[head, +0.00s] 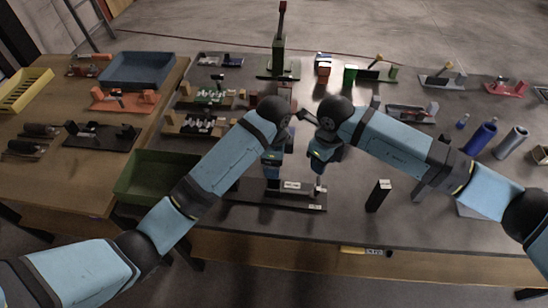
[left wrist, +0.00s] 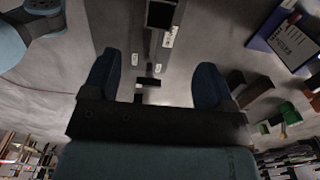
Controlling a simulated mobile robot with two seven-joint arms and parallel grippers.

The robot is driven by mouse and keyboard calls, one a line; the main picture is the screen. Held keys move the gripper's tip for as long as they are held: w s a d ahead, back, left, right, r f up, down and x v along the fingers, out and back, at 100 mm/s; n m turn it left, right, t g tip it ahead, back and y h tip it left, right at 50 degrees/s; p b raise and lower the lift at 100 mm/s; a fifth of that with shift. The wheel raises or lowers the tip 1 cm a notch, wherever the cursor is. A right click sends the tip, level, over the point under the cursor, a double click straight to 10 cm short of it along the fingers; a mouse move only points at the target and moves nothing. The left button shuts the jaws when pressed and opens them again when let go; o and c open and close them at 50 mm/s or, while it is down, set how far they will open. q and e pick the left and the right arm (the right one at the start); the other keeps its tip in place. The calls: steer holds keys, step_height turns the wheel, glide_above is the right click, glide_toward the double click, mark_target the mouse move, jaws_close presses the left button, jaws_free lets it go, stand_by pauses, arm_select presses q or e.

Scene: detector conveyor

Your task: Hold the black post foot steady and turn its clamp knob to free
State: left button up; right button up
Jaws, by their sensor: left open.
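A long black base (head: 240,196) with white labels lies near the front edge of the table, below both grippers. I take it to be the post foot's assembly. In the left wrist view a dark bar with white labels (left wrist: 160,62) runs away between the fingers, and a dark square block (left wrist: 160,14) shows at the top. My left gripper (head: 272,172) points down over the base; its blue fingers (left wrist: 156,80) are apart with nothing seen gripped. My right gripper (head: 318,166) hangs just right of it, above the base; its fingertips are unclear. I cannot make out the clamp knob.
A black upright block (head: 378,196) stands right of the base. A green stand (head: 278,55) with a red-tipped lever is at the back. Blue and grey cylinders (head: 480,138) stand at the right.

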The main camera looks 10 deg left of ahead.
arm_select(q)
step_height(320, 180, down, 14)
steer(key=shift+r, duration=0.2)
stand_by(0.4)
steer(key=c, duration=1.4)
jaws_close()
arm_select(e)
steer(key=shift+c, duration=0.5)
steer(key=m+g, duration=0.4)
steer(key=m, duration=0.7)
glide_toward(319, 183)
steer(key=x, duration=0.9)
steer(key=shift+f, duration=0.1)
